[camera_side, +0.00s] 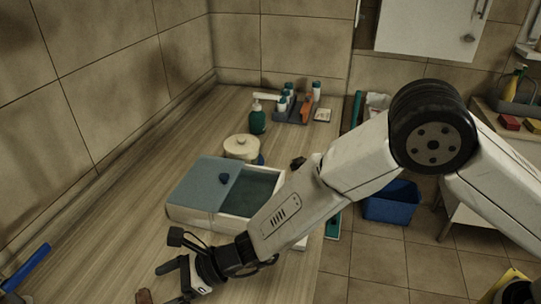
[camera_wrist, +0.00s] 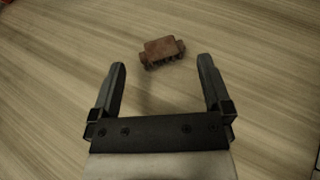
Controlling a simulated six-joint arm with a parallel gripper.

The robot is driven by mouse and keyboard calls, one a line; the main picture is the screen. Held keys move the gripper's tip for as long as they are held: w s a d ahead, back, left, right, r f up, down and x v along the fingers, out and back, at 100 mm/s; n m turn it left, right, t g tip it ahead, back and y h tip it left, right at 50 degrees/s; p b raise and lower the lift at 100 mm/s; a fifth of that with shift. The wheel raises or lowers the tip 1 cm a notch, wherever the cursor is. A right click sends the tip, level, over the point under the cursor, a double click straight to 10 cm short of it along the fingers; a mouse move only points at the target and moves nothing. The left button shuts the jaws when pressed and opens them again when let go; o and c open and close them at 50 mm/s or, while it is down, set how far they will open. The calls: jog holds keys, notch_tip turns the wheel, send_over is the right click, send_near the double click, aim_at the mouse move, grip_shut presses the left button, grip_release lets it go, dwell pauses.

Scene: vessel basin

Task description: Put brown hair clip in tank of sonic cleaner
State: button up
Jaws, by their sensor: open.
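The brown hair clip (camera_wrist: 162,51) lies on the wooden counter in the wrist view, just beyond and between my fingertips. In the side view a small brown part of it (camera_side: 144,296) shows at the bottom edge. My gripper (camera_wrist: 162,72) is open and empty, its two dark fingers apart on either side of the clip's line. In the side view my gripper (camera_side: 170,282) is low at the bottom, near the clip. The sonic cleaner (camera_side: 190,217) is a white box with a blue-grey lid (camera_side: 200,185) set over its left part. The tank (camera_side: 262,182) shows dark liquid on the right.
A cream lidded pot (camera_side: 241,147) stands behind the cleaner. A green pump bottle (camera_side: 257,120) and a grey caddy (camera_side: 291,113) with bottles stand farther back. A blue-handled item (camera_side: 28,270) lies at the left. The counter left of the cleaner is clear.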

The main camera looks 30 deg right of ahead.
jog(key=shift+v, duration=3.1)
jog(key=shift+d, duration=0.1)
jog(key=s+d+n+g+h, duration=0.1)
jog(key=d+n+h, duration=0.1)
jog(key=d+n, duration=0.2)
jog(key=s+d+r+n+g+h, duration=0.1)
jog(key=s+d+n+h, duration=0.1)
jog(key=d, duration=0.9)
jog(key=s+d+n+g+h, duration=0.1)
jog(key=s+d+n+h, duration=0.1)
jog(key=d+n, duration=0.4)
jog(key=shift+s+d+r+h, duration=0.1)
jog(key=shift+d+h, duration=0.25)
jog(key=shift+d, duration=0.25)
jog(key=shift+s+d+r+h, duration=0.1)
jog(key=shift+d+h, duration=0.25)
jog(key=shift+d, duration=0.2)
jog(key=s+d+r+n+t+h, duration=0.1)
jog(key=s+d+n+h, duration=0.1)
jog(key=d, duration=0.7)
jog(key=s+d+r+n+t+h, duration=0.1)
jog(key=s+d+n+h, duration=0.1)
jog(key=d+n, duration=0.5)
jog(key=shift+s+d+h, duration=0.2)
jog(key=shift+d+h, duration=0.7)
jog(key=shift+d, duration=0.1)
jog(key=shift+r, duration=0.2)
